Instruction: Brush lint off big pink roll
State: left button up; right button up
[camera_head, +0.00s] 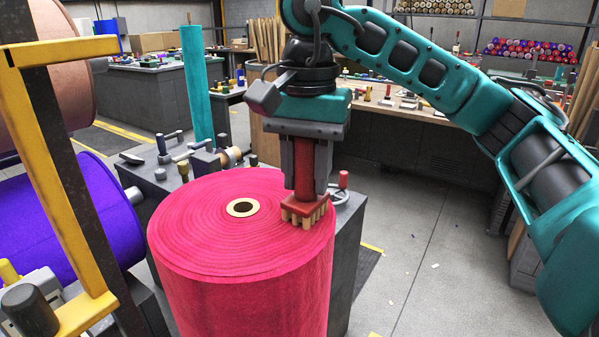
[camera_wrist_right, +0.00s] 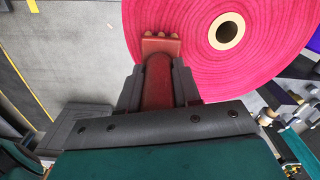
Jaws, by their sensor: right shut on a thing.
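The big pink roll (camera_head: 245,270) stands upright in front of me, with a pale core ring (camera_head: 243,207) in its top. It also shows in the right wrist view (camera_wrist_right: 255,65). My right gripper (camera_head: 305,180) is shut on the red handle of a brush (camera_head: 300,207). The brush points down, its pale bristles at the right part of the roll's top face; they look to be touching it, though exact contact is hard to tell. In the right wrist view the brush (camera_wrist_right: 160,48) overlaps the roll's edge. My left gripper is not in view.

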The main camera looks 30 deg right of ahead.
jog(key=shift+d, duration=0.1)
dwell(0.3)
jog(key=shift+w+d+r, duration=0.1)
jog(key=shift+r, duration=0.65)
jog(key=shift+r, duration=2.5)
